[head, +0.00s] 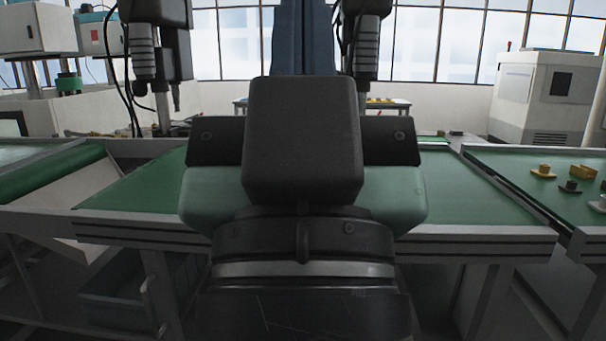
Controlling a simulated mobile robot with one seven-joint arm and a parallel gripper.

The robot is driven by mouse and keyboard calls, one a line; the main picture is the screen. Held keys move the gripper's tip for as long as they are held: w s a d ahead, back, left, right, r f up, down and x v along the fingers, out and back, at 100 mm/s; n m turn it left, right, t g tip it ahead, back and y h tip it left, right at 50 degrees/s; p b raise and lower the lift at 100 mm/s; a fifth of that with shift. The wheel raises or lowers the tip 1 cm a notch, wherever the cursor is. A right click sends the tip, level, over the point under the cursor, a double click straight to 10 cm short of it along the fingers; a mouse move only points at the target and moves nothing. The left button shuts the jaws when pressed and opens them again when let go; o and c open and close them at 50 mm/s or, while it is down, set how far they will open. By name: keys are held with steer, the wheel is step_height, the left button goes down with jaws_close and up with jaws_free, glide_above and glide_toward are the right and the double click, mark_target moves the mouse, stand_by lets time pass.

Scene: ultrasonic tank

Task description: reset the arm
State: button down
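A large dark part of my own arm fills the middle of the head view, with a black block on top, green sides and a grey band below. It hides the middle of the green-topped worktable (460,200) behind it. I cannot make out any gripper fingers, and no held object shows.
Dark machine columns (367,45) rise beyond the table, with another at the left (158,50). A right-hand table (500,165) carries several small yellow and dark parts (583,172).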

step_height(320, 180, up, 21)
steer(key=p, duration=1.9)
steer(key=shift+r, duration=0.2)
steer(key=c, duration=1.5)
jaws_free()
steer(key=shift+c, duration=0.2)
